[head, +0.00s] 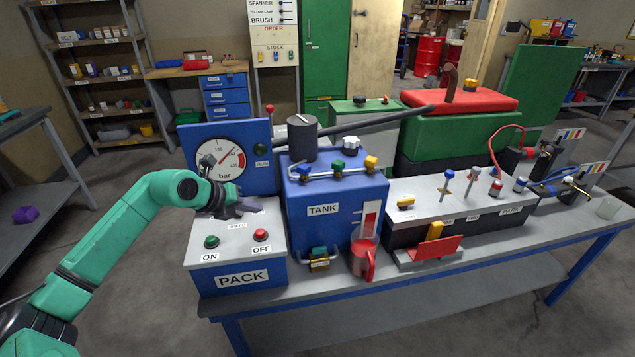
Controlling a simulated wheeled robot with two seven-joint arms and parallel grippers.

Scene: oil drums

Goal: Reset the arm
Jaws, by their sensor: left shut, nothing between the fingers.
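My left arm (125,232) is green and comes in from the left, bent at the elbow. Its gripper (250,206) is dark, shut and empty, just above the top of the PACK box (240,279), in front of the pressure gauge (219,160). I cannot tell whether it touches the box. The box has a green ON button (211,241) and a red OFF button (261,235), both nearer the front than the gripper. My right gripper is not in view.
The blue TANK (320,229) stands right of the PACK box, with a red jug (364,262) in front. A grey valve panel (455,190) is farther right on the bench (450,268). Shelves (100,75) and a blue drawer unit (227,98) stand behind.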

